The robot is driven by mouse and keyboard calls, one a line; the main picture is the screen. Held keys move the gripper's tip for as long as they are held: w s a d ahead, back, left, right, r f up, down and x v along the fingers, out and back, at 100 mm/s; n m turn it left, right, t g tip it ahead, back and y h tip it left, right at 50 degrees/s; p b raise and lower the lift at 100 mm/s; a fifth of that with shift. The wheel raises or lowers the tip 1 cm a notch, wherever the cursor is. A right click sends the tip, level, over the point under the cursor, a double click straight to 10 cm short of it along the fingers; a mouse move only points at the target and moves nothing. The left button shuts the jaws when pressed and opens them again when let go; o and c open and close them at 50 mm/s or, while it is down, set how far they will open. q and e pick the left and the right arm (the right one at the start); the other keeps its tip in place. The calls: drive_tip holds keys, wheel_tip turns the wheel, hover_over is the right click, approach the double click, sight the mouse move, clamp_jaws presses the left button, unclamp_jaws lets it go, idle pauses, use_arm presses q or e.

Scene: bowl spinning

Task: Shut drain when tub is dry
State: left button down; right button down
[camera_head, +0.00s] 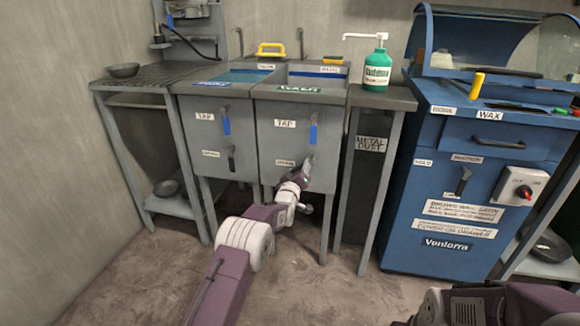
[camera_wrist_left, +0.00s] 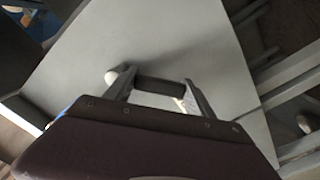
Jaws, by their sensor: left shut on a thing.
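Two grey tubs stand side by side, the left tub (camera_head: 208,108) and the right tub (camera_head: 270,115). Each has a blue TAP lever, the left one (camera_head: 226,122) and the right one (camera_head: 313,130), both hanging straight down. The left tub's black drain lever (camera_head: 231,158) is upright. My left gripper (camera_head: 306,168) is shut on the right tub's drain handle, which the gripper mostly hides in the head view. In the left wrist view a dark handle (camera_wrist_left: 165,88) lies between the fingers. I cannot tell whether the right tub's inside is wet. My right gripper is out of view.
A green soap bottle (camera_head: 377,70) stands on the counter right of the tubs. A blue wax cabinet (camera_head: 450,190) with a red knob is at the right. A rack with a bowl (camera_head: 124,70) stands at the left. The floor (camera_head: 150,275) in front has free room.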

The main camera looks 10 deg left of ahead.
sight(313, 170)
use_arm(q)
drive_tip(key=shift+d+f+n, duration=0.4)
drive_tip(key=shift+n, duration=0.5)
drive_tip(key=shift+d+f+n+b, duration=0.25)
drive_tip(key=shift+d+n, duration=0.35)
drive_tip(key=shift+n, duration=0.75)
drive_tip(key=shift+d+f+n+b, duration=0.25)
drive_tip(key=shift+d+n, duration=0.4)
drive_tip(key=shift+n, duration=0.65)
drive_tip(key=shift+d+f+n+b, duration=0.25)
drive_tip(key=shift+d+n, duration=0.35)
drive_tip(key=shift+n, duration=0.75)
drive_tip(key=shift+d+r, duration=0.1)
drive_tip(key=shift+r, duration=0.05)
drive_tip(key=shift+c, duration=1.6)
unclamp_jaws()
drive_tip(key=shift+s, duration=0.1)
